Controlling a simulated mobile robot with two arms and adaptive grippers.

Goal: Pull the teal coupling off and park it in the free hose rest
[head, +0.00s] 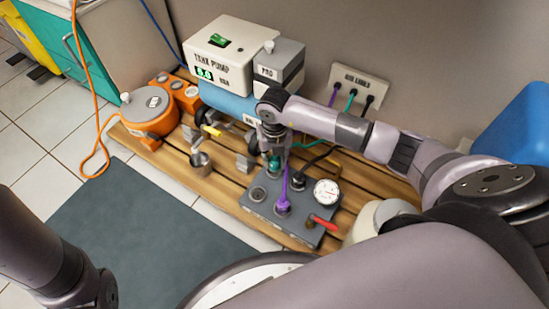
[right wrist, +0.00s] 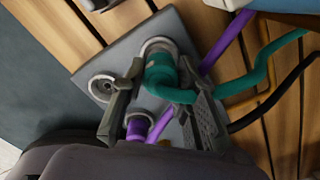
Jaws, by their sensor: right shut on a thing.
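The teal coupling (right wrist: 160,75) with its teal hose (right wrist: 240,84) is at a ringed port of the grey manifold block (head: 241,207). My right gripper (right wrist: 161,80) is shut on the coupling, one finger on each side. In the head view the teal coupling (head: 273,163) shows just below the right gripper (head: 272,148). I cannot tell whether it is fully seated or slightly raised. Small grey blocks (head: 243,163) stand on the slatted wood; I cannot tell which is the free hose rest. My left gripper is out of view.
The purple coupling (head: 283,206), black coupling (head: 298,181), gauge (head: 326,192) and red lever (head: 324,223) crowd the manifold. An open port (right wrist: 102,88) is beside the teal one. A metal cup (head: 200,163) and orange canister (head: 149,111) stand left. Wall hoses (head: 349,99) run behind.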

